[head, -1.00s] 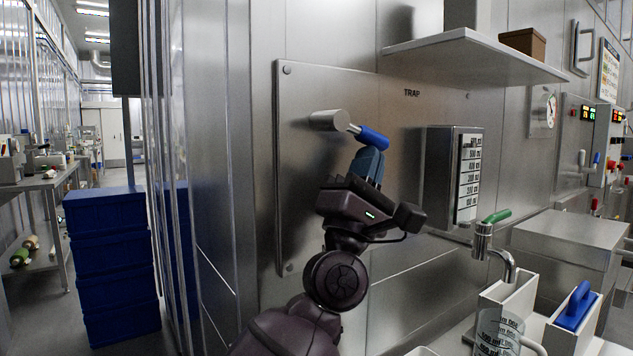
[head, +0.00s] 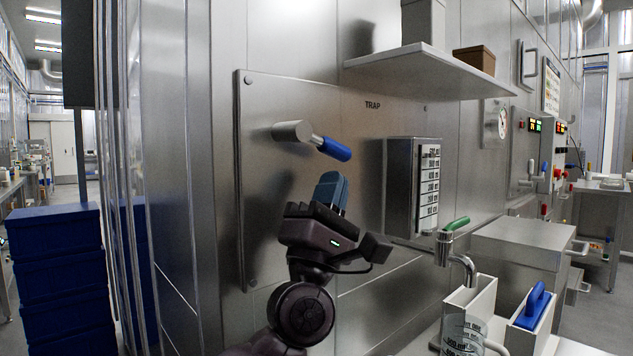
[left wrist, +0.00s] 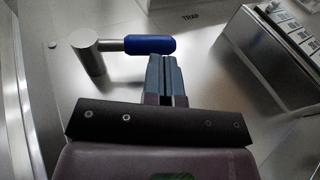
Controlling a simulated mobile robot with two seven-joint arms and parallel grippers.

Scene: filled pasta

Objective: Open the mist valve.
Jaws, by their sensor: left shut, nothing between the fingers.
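A valve with a grey round stem (head: 292,131) and a blue lever handle (head: 336,149) is on a steel wall panel marked TRAP. The lever points right and slightly down in the head view. No mist label is readable, so I cannot tell whether this is the mist valve. My left gripper (head: 330,182) has blue-grey fingers, shut and empty, just below the blue handle. In the left wrist view the fingertips (left wrist: 163,62) appear just below the right end of the blue handle (left wrist: 150,44); contact is unclear there. My right gripper is not in view.
A steel box with a scale (head: 412,187) sits right of my left gripper, under a shelf (head: 430,68). A green-handled tap (head: 455,224) stands above a jug (head: 463,330). Farther right, a small blue lever (head: 545,170) is on the wall. Blue crates (head: 55,270) stand left.

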